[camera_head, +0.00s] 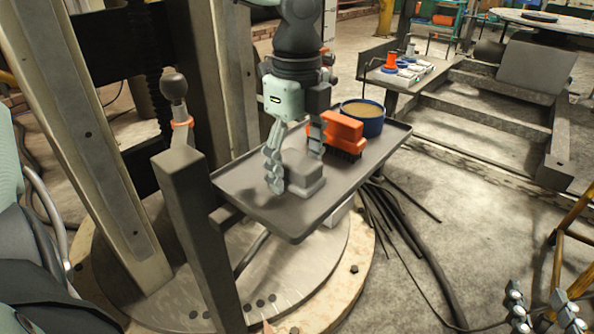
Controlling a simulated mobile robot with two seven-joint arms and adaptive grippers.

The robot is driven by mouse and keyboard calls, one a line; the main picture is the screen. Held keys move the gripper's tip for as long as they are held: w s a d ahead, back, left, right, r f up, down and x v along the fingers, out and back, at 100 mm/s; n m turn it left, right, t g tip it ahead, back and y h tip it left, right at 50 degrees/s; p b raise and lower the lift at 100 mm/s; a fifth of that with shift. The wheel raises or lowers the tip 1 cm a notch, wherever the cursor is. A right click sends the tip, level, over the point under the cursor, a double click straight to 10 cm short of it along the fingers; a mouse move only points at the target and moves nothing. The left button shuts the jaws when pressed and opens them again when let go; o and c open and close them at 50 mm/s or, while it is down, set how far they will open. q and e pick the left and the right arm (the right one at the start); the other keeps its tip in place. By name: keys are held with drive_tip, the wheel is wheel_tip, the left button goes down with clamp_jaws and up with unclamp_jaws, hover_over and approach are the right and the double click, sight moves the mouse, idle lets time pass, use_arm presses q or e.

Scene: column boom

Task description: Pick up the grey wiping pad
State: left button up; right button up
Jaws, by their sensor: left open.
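The grey wiping pad (305,177), a block on a wider base, lies on the dark tray (285,222). My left gripper (297,170) comes down over it from above. Its jaws are open, with one finger at the pad's left side and the other behind it. I cannot tell whether the fingers touch the pad. My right gripper (542,308) shows only in part at the bottom right corner, far from the tray. Its two fingers stand apart with nothing seen between them.
An orange brush (343,132) and a blue tub (365,122) stand on the tray behind the pad. A post with a ball-topped lever (174,88) rises left of the tray. Dark cables (402,225) lie on the floor. A yellow frame (570,235) stands at right.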

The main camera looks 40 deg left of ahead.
use_arm(q)
drive_tip(key=shift+c, duration=0.4)
drive_tip(key=shift+w, duration=0.1)
drive_tip(key=c, duration=1.2)
drive_tip(key=shift+o, duration=0.2)
use_arm(e)
drive_tip(key=shift+w+r, duration=0.2)
drive_tip(key=shift+r, duration=0.1)
use_arm(q)
drive_tip(key=shift+r, duration=0.15)
wheel_tip(320, 180, up, 15)
drive_tip(key=p, duration=0.2)
wheel_tip(320, 180, up, 12)
drive_tip(key=f+p, duration=0.1)
hover_over(298, 159)
drive_tip(key=shift+r, duration=0.8)
use_arm(e)
drive_tip(key=s+d+f+m+g+h, duration=0.1)
drive_tip(key=s+d+f+g+h, duration=0.3)
drive_tip(key=d+f, duration=0.6)
drive_tip(key=shift+s+f+g, duration=1)
drive_tip(key=shift+f+g, duration=0.45)
drive_tip(key=shift+g, duration=0.25)
